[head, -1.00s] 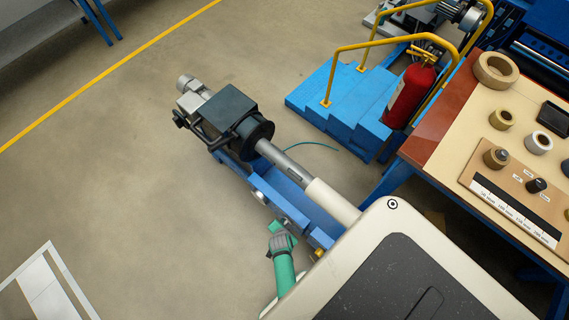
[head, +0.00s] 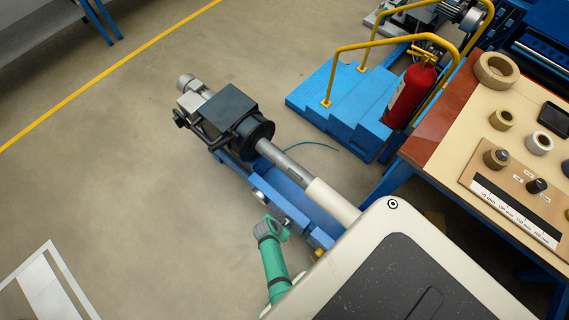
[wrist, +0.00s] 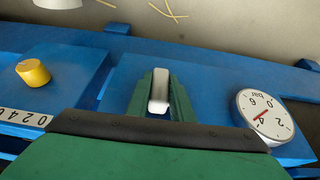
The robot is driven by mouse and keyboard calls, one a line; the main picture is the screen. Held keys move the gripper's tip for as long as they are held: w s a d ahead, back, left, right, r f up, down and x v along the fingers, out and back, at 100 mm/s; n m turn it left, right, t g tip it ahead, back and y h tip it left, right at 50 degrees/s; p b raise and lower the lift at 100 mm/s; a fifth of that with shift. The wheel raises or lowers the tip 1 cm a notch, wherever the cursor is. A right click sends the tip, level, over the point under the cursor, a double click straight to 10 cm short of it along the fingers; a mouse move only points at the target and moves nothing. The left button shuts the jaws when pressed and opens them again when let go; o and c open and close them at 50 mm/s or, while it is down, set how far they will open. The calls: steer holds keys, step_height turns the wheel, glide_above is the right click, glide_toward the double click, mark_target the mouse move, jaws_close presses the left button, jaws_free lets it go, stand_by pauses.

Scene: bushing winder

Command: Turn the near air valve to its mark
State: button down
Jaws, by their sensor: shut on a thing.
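In the wrist view my gripper (wrist: 161,98) is shut on a pale grey handle (wrist: 159,92), apparently the near air valve's, in front of the blue frame (wrist: 215,75). The fingers hide its base and sides. A round white gauge (wrist: 265,117) marked "bar" is to the right; its red needle points near 4. No mark for the valve can be made out. In the head view my gripper (head: 282,229) is at the near side of the blue frame, too small there to show the handle.
A yellow knob (wrist: 33,72) and a numbered strip (wrist: 22,118) are left in the wrist view. The winder's dark head (head: 236,120) and shaft (head: 285,161) lie beyond my gripper. Blue steps (head: 340,105) and a red extinguisher (head: 409,95) stand farther right.

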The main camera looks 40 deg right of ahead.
steer(key=shift+a, duration=0.15)
steer(key=c, duration=1.6)
jaws_free()
steer(key=shift+o, duration=0.2)
steer(key=v, duration=1)
steer(key=shift+r, duration=0.35)
steer(key=shift+a, duration=0.1)
